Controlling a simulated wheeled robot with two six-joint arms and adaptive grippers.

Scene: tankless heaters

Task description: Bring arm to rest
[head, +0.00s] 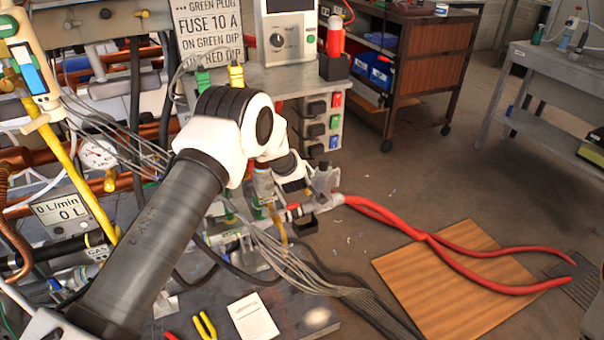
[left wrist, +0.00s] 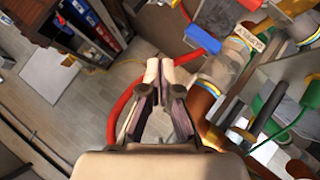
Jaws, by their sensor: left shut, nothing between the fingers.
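My left arm comes in from the left in the head view and bends down among the pipes and cables of the heater rig. Its gripper fingers are hard to make out there. In the left wrist view my left gripper (left wrist: 157,68) has its fingertips together, with nothing between them. A red hose (left wrist: 117,112) runs past the left side of the fingers. A copper pipe (left wrist: 200,105) and fittings lie close on the right side. My right gripper is in neither view.
Long red handles or hoses (head: 430,238) extend over a brown mat (head: 420,290) on the floor. A gauge (head: 97,153), a flow display (head: 62,211) and yellow pliers (head: 205,325) are at the rig. A brown cabinet (head: 445,60) and grey table (head: 560,75) stand behind. Open floor lies right.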

